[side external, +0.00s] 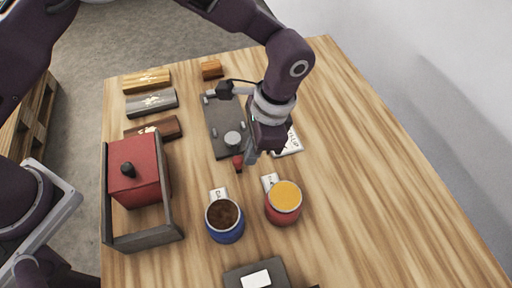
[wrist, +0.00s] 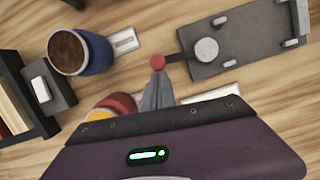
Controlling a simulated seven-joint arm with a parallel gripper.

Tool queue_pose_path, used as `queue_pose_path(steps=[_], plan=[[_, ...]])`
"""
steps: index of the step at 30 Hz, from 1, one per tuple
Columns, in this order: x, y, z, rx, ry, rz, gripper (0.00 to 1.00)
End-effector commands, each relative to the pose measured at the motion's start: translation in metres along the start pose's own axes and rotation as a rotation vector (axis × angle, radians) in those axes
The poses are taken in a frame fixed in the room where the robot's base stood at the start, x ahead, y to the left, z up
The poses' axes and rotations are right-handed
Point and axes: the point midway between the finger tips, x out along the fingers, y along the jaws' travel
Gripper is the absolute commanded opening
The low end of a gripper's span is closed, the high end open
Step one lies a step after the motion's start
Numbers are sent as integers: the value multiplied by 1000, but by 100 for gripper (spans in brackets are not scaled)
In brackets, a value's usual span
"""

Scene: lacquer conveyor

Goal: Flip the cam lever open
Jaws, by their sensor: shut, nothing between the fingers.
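The cam lever is a short dark arm with a red knob (wrist: 157,62), running from a round grey pivot (wrist: 206,50) on a dark grey plate (wrist: 240,40). In the side external view, the red knob (side external: 237,161) sticks out past the plate's near edge, and the pivot (side external: 233,138) is on the plate (side external: 222,115). My gripper (wrist: 157,78) is shut and empty, its fingertips right beside the knob. I cannot tell whether they touch it. In the side external view, my gripper (side external: 250,158) is just right of the knob, and my wrist covers part of the plate's right side.
A blue pot of brown contents (side external: 225,220) and a red pot of yellow contents (side external: 284,203) stand nearby. A red box in a dark frame (side external: 140,240) is at the left, with several small blocks (side external: 151,102) behind it. The table's right side is clear.

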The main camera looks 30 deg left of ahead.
Motion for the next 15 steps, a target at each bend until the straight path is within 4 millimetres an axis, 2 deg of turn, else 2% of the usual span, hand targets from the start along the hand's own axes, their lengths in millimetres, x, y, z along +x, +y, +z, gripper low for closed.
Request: queue_pose_path(steps=[15], plan=[[9,7,39,459,-2,-113,0]])
